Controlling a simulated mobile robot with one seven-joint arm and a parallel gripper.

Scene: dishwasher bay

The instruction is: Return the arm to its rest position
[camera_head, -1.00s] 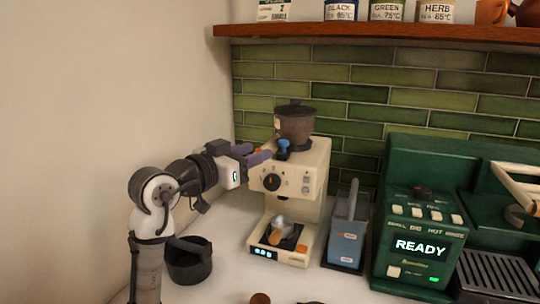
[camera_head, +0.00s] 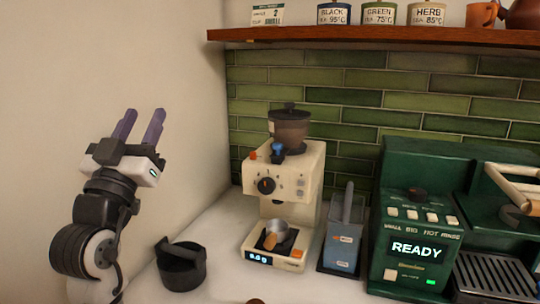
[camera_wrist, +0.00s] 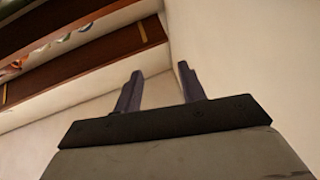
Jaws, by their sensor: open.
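My gripper (camera_head: 139,128) is at the left of the head view, raised with its two purple fingers pointing up. The fingers are apart with nothing between them. It is left of the cream grinder (camera_head: 285,190) and clear of it. In the wrist view my gripper (camera_wrist: 160,88) also shows its fingers apart and empty, against a pale wall. My arm is folded upright near the left wall, and its lower part is cut off by the frame.
A black bin (camera_head: 182,267) stands on the counter (camera_head: 222,240) close to my arm. A blue-grey container (camera_head: 343,243) and a green coffee machine (camera_head: 412,235) stand to the right. A wooden shelf (camera_head: 380,38) runs above; wooden shelving (camera_wrist: 80,70) fills the wrist view's upper left.

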